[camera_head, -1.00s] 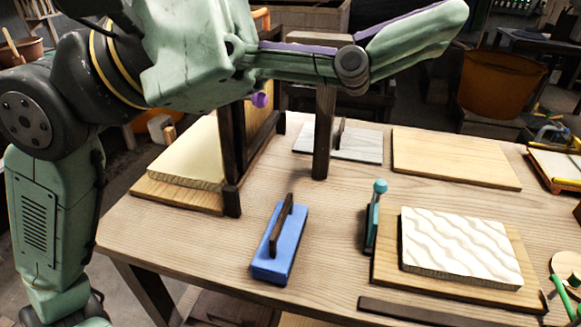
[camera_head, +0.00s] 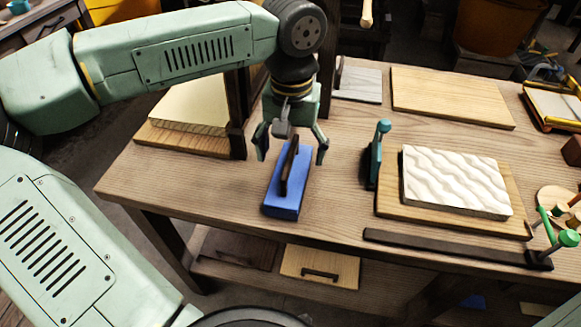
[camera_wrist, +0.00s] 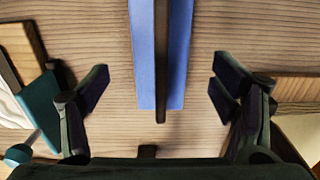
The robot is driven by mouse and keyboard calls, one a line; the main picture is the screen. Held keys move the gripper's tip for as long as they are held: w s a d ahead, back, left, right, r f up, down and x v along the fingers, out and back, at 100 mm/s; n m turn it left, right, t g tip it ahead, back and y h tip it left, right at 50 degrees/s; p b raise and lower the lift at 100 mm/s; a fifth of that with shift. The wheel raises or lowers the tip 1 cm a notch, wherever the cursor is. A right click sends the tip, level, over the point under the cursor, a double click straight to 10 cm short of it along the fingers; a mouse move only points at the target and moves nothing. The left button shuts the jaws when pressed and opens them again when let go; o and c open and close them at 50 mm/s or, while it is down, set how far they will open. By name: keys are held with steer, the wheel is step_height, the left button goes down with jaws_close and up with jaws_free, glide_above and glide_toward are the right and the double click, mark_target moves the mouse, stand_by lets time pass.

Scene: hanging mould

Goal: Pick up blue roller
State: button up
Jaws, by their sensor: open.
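The blue roller is a blue block (camera_head: 284,203) with a dark upright handle bar along its top, lying on the wooden table. It also shows in the wrist view (camera_wrist: 145,60), where the dark bar runs down its middle. My gripper (camera_head: 291,158) is open above the far end of the block, pointing down, with a finger on each side. In the wrist view my fingers (camera_wrist: 158,90) are spread wide and the block's near end lies between them, with clear space on both sides. I cannot tell the exact height gap.
A teal tool with a round knob (camera_head: 373,165) stands right of the block. Beyond it a white wavy slab (camera_head: 457,182) lies on a board. A dark post (camera_head: 237,115) and a cream slab (camera_head: 188,104) are at left. A dark strip (camera_head: 440,247) lies near the front edge.

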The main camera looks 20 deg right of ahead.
mark_target(284, 195)
steer(key=shift+s+a+f+p, duration=0.1)
steer(key=shift+f+p, duration=0.3)
steer(key=shift+f, duration=1.15)
steer(key=shift+a+f+p, duration=0.1)
steer(key=shift+f+p, duration=0.25)
steer(key=shift+f, duration=1.15)
steer(key=shift+c, duration=0.5)
steer(key=c, duration=1.1)
